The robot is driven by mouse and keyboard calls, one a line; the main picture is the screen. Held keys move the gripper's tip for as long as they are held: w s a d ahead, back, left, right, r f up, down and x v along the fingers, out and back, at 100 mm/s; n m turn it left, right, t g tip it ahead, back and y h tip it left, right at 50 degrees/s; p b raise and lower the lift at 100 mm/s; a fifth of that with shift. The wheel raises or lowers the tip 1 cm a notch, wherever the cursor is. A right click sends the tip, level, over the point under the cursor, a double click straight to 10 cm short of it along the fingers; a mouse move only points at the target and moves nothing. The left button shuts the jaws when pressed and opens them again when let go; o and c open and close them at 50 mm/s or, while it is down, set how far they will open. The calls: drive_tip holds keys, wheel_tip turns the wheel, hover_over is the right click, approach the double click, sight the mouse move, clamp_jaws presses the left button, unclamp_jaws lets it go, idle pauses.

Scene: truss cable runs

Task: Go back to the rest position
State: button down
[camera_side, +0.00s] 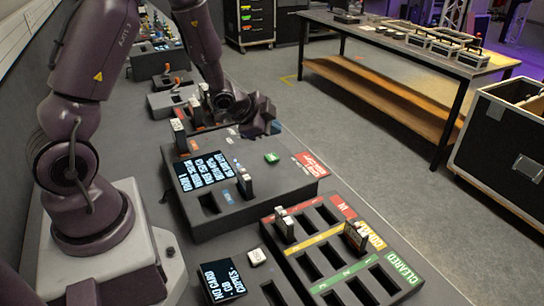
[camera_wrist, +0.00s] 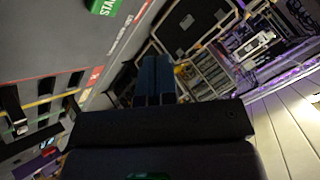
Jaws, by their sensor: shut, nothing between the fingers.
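My gripper (camera_side: 268,122) is in the upper middle of the side view, above the far part of the bench and pointing toward its right edge. In the wrist view its two dark fingers (camera_wrist: 158,80) are together, with nothing between them. My arm arches over the bench from its base at the left of the side view. No rest position is marked in either view.
A console with a display (camera_side: 205,170) and a green button (camera_side: 272,157) stands below my gripper. Nearer is a slotted tray (camera_side: 330,285) with red, yellow and green rows holding a few upright pieces. A small screen (camera_side: 222,281) stands beside it.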

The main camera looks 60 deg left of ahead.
drive_tip(key=shift+s+a+f, duration=0.15)
drive_tip(key=shift+s+f, duration=0.1)
drive_tip(key=s+g, duration=0.1)
drive_tip(key=s+f+n+g, duration=0.1)
drive_tip(key=s+a+n+y, duration=0.1)
drive_tip(key=shift+f+g, duration=0.3)
drive_tip(key=shift+g, duration=0.1)
drive_tip(key=s+d+r+n+h, duration=0.1)
drive_tip(key=s+d+r+n, duration=0.2)
drive_tip(key=s+d+r, duration=0.5)
drive_tip(key=s+d+r+n+h, duration=0.1)
drive_tip(key=s+d+r+n, duration=0.1)
drive_tip(key=s+d+r, duration=0.6)
wheel_tip(320, 180, up, 7)
drive_tip(key=shift+s+d+r+n+g, duration=0.15)
drive_tip(key=shift+s+n+g, duration=0.25)
drive_tip(key=shift+s, duration=0.2)
